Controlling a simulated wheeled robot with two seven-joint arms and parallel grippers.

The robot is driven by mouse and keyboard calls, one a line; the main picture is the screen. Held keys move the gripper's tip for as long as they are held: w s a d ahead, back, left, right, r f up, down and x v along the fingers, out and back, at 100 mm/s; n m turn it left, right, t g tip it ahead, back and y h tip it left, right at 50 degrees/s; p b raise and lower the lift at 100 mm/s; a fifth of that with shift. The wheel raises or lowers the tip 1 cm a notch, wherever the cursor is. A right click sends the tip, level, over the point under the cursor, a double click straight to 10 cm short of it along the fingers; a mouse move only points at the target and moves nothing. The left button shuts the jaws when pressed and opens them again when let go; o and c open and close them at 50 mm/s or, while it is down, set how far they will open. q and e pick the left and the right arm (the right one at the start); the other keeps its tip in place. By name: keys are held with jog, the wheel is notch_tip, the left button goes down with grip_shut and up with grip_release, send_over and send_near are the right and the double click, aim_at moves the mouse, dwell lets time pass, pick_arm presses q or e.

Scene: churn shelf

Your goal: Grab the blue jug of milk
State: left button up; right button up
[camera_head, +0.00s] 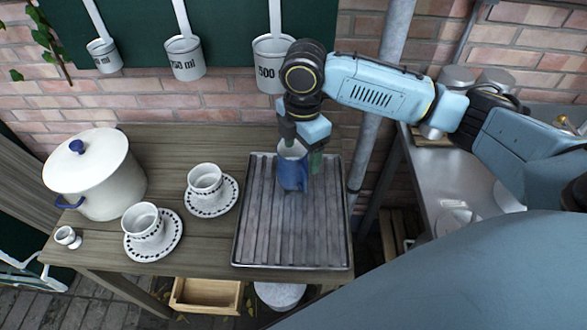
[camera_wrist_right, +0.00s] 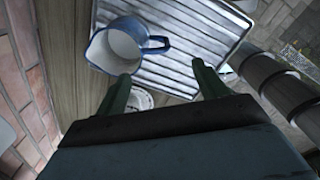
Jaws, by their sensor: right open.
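The blue jug (camera_head: 292,175) stands upright on the ribbed metal tray (camera_head: 262,225), near its back part. In the right wrist view, the jug (camera_wrist_right: 98,52) shows its white inside, and its handle (camera_wrist_right: 158,44) points right. My right gripper (camera_head: 302,146) is at the jug's top in the head view and partly covers its rim. In the right wrist view, its green fingers (camera_wrist_right: 162,76) are spread apart with nothing between them, and the jug lies beyond their tips. I cannot tell whether a finger touches it. My left gripper is not in view.
Two patterned cups (camera_head: 205,180) (camera_head: 143,222) on saucers and a white lidded pot (camera_head: 95,175) stand left of the tray. White measuring ladles (camera_head: 187,58) hang on the wall behind. A grey pole (camera_head: 372,130) rises just right of the tray. The tray's front part is clear.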

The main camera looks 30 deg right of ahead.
aim_at(301, 169)
jog(key=f, duration=0.5)
jog(key=f+b, duration=0.1)
jog(key=f, duration=0.2)
jog(key=shift+w+d+f, duration=0.1)
jog(key=shift+w+d, duration=0.15)
jog(key=shift+d, duration=0.05)
jog(key=shift+w+f, duration=0.15)
jog(key=shift+w, duration=0.05)
jog(key=shift+s+r, duration=0.25)
jog(key=shift+w, duration=0.2)
jog(key=c, duration=1.5)
jog(key=shift+r, duration=0.2)
jog(key=shift+r+p, duration=0.65)
jog(key=shift+r, duration=4.15)
